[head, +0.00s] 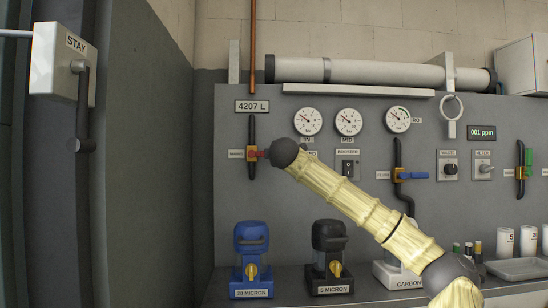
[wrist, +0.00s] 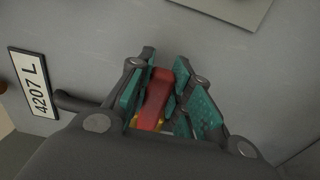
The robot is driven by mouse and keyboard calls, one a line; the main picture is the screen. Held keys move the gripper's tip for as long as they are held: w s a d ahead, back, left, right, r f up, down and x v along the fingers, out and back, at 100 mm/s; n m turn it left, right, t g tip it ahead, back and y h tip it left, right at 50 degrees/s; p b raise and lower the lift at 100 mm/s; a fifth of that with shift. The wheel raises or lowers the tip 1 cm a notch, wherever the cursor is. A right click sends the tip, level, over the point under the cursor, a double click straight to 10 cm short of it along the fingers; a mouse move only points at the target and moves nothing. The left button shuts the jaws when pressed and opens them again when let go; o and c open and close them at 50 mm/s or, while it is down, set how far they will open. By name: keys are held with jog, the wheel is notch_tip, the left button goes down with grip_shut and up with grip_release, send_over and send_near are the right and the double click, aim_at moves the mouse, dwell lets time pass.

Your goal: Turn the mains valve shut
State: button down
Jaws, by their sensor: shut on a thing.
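The mains valve sits on the black vertical pipe (head: 252,130) at the left of the grey panel, with a brass body (head: 251,154) and a red lever. The red lever (wrist: 157,95) shows clearly in the wrist view, between the teal pads of my gripper (wrist: 160,88). My gripper is shut on the lever. In the head view the lever appears to point right, across the pipe. The dark end of my arm hides most of the gripper there, and the label left of the valve is too small to read surely.
Three gauges (head: 348,122) and a switch box (head: 347,165) lie right of the valve. A blue-handled valve (head: 412,176) is further right. Blue (head: 251,240) and black (head: 328,240) filter housings stand below. A "STAY" box (head: 62,62) with a lever is at far left.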

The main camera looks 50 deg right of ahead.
jog(key=shift+d+f, duration=0.15)
jog(key=shift+f, duration=0.05)
jog(key=c, duration=1.3)
grip_release()
jog(key=shift+s, duration=0.15)
jog(key=shift+d, duration=0.1)
jog(key=shift+v, duration=5.8)
